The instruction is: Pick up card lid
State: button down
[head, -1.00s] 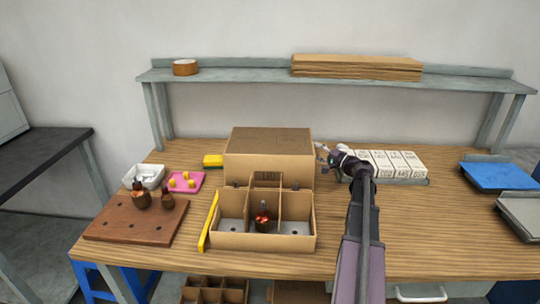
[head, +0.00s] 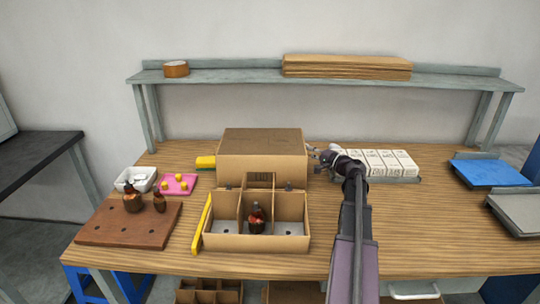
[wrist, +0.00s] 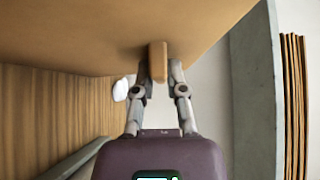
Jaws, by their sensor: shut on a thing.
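The card lid (head: 262,155) is a large brown cardboard box shape, closed side up, at the back middle of the wooden table. My gripper (head: 314,156) is at its right side in the head view. In the wrist view, my gripper (wrist: 159,72) has its fingers on either side of a small card tab (wrist: 158,62) that sticks out from the lid's wall (wrist: 80,30). It is shut on this tab. I cannot tell whether the lid's bottom edge touches the table.
An open card box (head: 225,230) with three compartments stands in front of the lid, a dark wound part (head: 257,220) in its middle one. A yellow bar (head: 201,224) lies left of it. White cartons (head: 385,164) stand right of my gripper. A shelf (head: 220,76) runs behind.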

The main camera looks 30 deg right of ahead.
jog(key=shift+r, duration=0.1)
notch_tip(320, 180, up, 10)
jog(key=p, duration=1)
dwell(0.5)
jog(key=shift+d, duration=0.1)
dwell(0.4)
